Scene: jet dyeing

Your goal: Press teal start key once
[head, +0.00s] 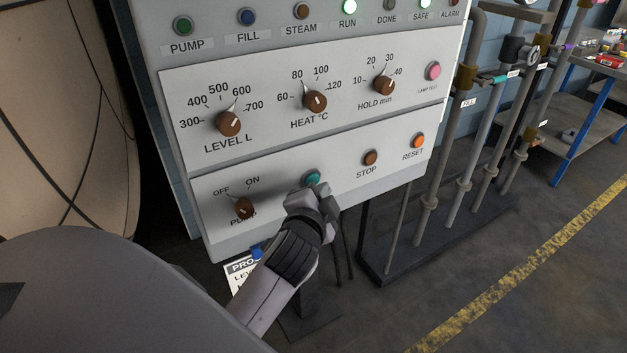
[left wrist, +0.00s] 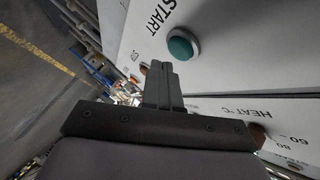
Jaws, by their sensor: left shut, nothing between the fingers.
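The teal start key (head: 312,179) is a round button on the lower panel (head: 285,188) of the control box. It also shows in the left wrist view (left wrist: 181,49), beside the word START. My left gripper (head: 322,203) is shut and empty, just below and in front of the key in the head view. In the left wrist view its closed fingertips (left wrist: 158,68) lie close to the key, with the key's face uncovered. I cannot tell whether they touch it. In the head view the gripper hides the START label. My right gripper is not in view.
The brown STOP key (head: 370,158) and orange RESET key (head: 417,140) sit to the right on the same panel. The pump knob (head: 244,208) is to the left. Pipes (head: 440,150) stand to the right.

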